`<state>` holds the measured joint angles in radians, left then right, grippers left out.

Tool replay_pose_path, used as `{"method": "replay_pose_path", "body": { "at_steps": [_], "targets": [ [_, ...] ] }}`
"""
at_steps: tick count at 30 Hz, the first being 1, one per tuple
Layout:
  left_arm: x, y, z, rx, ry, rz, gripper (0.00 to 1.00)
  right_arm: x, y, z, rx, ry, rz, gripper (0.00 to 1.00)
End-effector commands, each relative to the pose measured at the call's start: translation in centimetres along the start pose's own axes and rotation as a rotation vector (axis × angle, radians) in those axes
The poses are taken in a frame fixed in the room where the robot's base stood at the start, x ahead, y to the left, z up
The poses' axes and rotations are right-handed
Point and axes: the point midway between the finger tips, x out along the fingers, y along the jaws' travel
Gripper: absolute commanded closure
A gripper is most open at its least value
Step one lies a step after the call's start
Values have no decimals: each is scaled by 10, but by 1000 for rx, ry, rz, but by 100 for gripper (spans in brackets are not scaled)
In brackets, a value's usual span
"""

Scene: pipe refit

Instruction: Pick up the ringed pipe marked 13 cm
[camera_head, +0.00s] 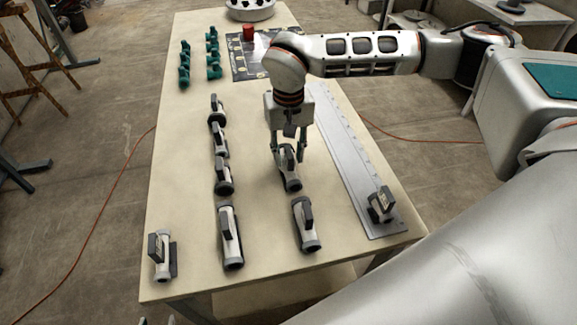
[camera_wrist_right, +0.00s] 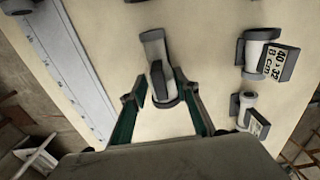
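My right gripper (camera_head: 287,157) is open over a grey-white pipe piece with dark ends (camera_head: 291,180) in the middle of the table. In the right wrist view this pipe (camera_wrist_right: 153,50) lies between the spread teal fingers, with gaps to both. No mark on it is readable, and I cannot tell whether it is ringed. Similar pipes lie nearer (camera_head: 304,230), in a column to the left (camera_head: 230,245), and at the near left corner (camera_head: 163,268). Small teal tips show at the bottom left edge, possibly my left gripper; its state is not shown.
A long grey ruler plate (camera_head: 345,160) runs along the right, with a tagged pipe (camera_head: 380,207) at its near end. Teal parts (camera_head: 184,65), a dark mat (camera_head: 240,68) and a red piece (camera_head: 249,33) are farther back. The table's left strip is mostly clear.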

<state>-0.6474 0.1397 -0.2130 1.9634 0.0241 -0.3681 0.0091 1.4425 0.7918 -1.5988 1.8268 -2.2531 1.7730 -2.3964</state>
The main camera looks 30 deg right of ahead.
Motion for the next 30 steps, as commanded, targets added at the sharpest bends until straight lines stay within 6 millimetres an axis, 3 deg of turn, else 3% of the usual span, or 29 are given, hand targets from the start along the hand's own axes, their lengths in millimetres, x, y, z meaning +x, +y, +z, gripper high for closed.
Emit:
{"method": "replay_pose_path", "body": {
  "at_steps": [7,11,23,30],
  "targets": [
    [0,-1,-2,0,4,-1,60,2,0,0,0,1,-1,69],
    [0,-1,-2,0,4,-1,60,2,0,0,0,1,-1,100],
    [0,0,2,0,-4,0,60,-2,-1,-1,0,2,-2,100],
    [-1,0,1,0,-4,0,60,-40,-1,-2,0,7,-4,100]
  ]
}}
